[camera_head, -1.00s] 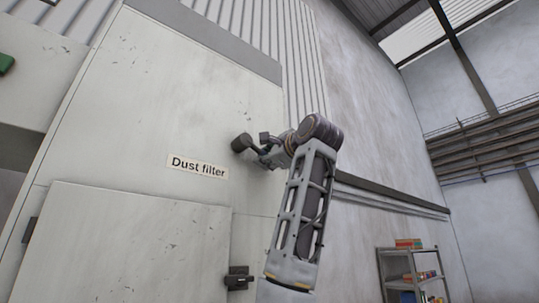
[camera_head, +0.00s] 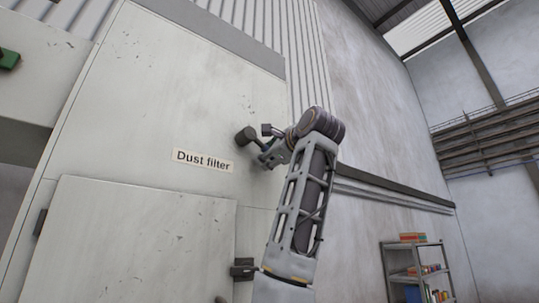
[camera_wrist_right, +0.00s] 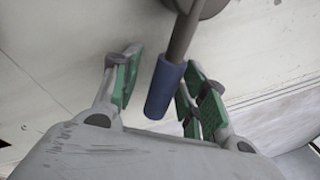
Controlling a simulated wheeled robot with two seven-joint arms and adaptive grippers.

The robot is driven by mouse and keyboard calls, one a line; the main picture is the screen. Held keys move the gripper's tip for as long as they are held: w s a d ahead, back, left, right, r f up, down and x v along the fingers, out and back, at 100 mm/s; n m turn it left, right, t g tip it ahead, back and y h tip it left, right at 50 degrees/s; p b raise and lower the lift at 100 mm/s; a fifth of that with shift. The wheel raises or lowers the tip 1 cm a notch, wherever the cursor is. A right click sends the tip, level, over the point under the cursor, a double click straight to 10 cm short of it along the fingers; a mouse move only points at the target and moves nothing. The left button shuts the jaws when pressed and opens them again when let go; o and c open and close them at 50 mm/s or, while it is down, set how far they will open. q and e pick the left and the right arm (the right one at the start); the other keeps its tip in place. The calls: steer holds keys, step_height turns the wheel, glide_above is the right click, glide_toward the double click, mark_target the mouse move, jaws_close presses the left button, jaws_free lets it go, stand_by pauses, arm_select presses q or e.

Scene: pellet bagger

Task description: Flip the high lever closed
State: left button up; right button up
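The high lever shows in the right wrist view as a grey rod with a blue grip (camera_wrist_right: 165,90), running from a round grey hub at the top edge. In the head view a dark round hub (camera_head: 245,136) sits on the pale cabinet, up and right of the "Dust filter" label (camera_head: 203,160). My right gripper (camera_head: 268,152) is at the cabinet face just right of this hub. In the wrist view its green-padded fingers are apart, with the blue grip between them. The grip is close to the right finger, with a gap to the left one; contact is unclear. My left gripper is out of view.
The cabinet has a lower door (camera_head: 130,245) with a dark latch (camera_head: 242,269) at its right edge. A shelf rack (camera_head: 415,268) with boxes stands far off at the lower right. A green part (camera_head: 8,60) shows at the left edge.

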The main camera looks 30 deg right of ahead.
steer(key=s+a+f, duration=0.1)
steer(key=s, duration=1)
steer(key=shift+s+f, duration=0.25)
steer(key=shift+s, duration=0.15)
stand_by(0.8)
